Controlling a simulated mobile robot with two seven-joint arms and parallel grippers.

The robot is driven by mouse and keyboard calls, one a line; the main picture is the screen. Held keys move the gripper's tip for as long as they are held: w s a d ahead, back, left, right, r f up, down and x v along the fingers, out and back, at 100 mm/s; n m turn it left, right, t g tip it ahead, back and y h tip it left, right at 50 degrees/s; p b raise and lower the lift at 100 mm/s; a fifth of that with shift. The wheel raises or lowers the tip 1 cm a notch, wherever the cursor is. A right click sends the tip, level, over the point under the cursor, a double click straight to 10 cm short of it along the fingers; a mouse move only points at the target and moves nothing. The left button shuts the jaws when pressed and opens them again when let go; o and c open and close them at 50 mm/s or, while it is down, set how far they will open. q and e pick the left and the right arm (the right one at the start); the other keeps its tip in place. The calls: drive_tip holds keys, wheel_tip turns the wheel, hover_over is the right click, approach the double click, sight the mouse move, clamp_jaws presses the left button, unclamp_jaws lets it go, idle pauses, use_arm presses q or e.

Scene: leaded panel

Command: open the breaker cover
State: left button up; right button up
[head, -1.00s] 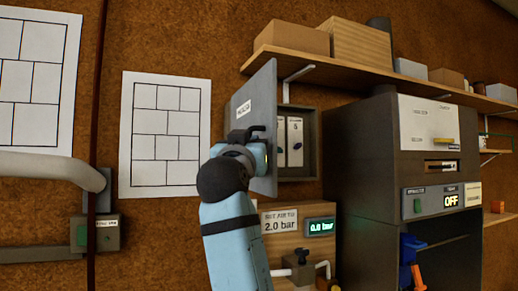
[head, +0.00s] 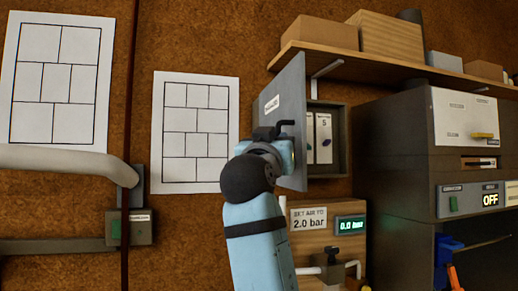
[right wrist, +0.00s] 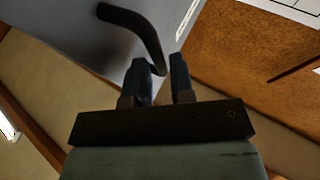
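The breaker cover (head: 291,84) is a grey hinged door with a white label, swung outward at the left of its box. Inside the open breaker box (head: 342,140) two white breakers (head: 323,138) show, one marked 5. My right gripper (head: 288,150) is in front of the cover's lower part, by its dark handle (head: 272,131). In the right wrist view the gripper's fingers (right wrist: 162,75) are apart with a gap between them. The dark bent handle (right wrist: 140,28) ends near the fingertips; I cannot tell if they touch. My left gripper is out of view.
A wooden shelf (head: 390,68) with boxes runs above the breaker box. A dark grey machine (head: 400,165) stands close on the right. An air panel (head: 310,243) with a gauge reading 0.0 bar is below. Paper charts (head: 196,130) hang on the left wall.

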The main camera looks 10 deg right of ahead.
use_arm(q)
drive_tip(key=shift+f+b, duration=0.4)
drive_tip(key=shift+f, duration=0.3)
use_arm(e)
drive_tip(key=s+a, duration=0.6)
drive_tip(key=s, duration=0.7)
drive_tip(key=shift+a+f, duration=0.15)
drive_tip(key=shift+f, duration=0.3)
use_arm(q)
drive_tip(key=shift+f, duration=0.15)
use_arm(e)
drive_tip(key=shift+w, duration=0.1)
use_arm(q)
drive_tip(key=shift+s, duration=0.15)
